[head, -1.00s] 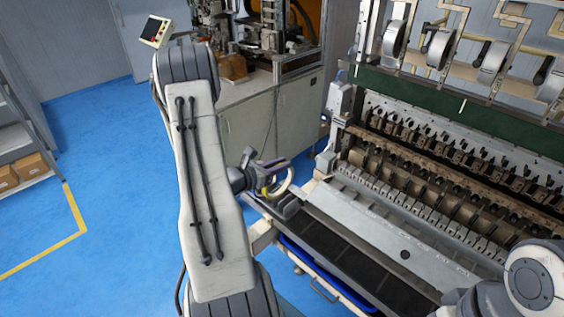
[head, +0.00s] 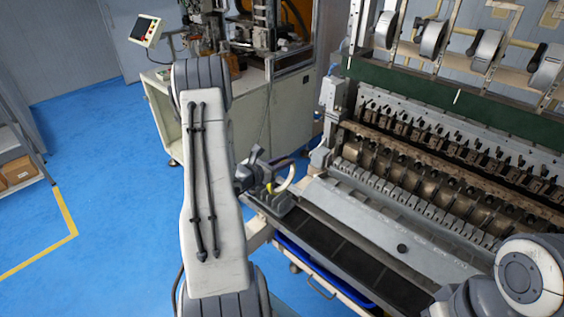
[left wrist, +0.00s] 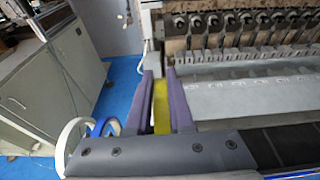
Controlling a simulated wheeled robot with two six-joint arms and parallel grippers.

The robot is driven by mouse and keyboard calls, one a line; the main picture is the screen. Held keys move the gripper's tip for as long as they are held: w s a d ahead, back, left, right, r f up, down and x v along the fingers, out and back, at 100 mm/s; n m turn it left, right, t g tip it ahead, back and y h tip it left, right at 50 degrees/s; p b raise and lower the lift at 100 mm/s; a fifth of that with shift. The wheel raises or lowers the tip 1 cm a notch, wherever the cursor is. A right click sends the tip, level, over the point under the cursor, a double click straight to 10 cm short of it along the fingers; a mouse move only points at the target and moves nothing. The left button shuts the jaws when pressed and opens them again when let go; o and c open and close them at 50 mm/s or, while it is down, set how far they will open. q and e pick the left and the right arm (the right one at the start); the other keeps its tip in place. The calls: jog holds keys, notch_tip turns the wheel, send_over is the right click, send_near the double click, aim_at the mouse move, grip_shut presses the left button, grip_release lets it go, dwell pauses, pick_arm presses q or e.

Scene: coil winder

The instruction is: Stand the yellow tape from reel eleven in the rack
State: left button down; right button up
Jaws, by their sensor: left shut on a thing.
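My left gripper (head: 280,166) is shut on the yellow tape (left wrist: 162,106), which stands upright between its two purple-grey fingers in the left wrist view. In the head view only a small bit of the yellow tape (head: 270,188) shows, beside a pale ring-shaped roll (head: 291,177). Below them is a grey holder (head: 286,204), likely the rack, at the left end of the machine's front ledge. Whether the tape touches the rack is hidden. My right gripper is out of view.
The coil winder (head: 430,170) fills the right side, with grey reels (head: 487,50) above. A dark ledge (head: 340,250) runs along its front. A cabinet (head: 240,115) stands behind my left arm. Blue floor (head: 110,210) is free at left.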

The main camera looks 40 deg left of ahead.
pick_arm(q)
jog(key=shift+s+b, duration=0.15)
jog(key=shift+b, duration=0.4)
dwell(1.3)
jog(key=shift+f+b, duration=0.55)
jog(key=shift+b, duration=0.2)
dwell(0.7)
jog(key=shift+f+b, duration=0.1)
jog(key=shift+b, duration=0.25)
jog(key=shift+f+b, duration=1.2)
jog(key=shift+b, duration=0.05)
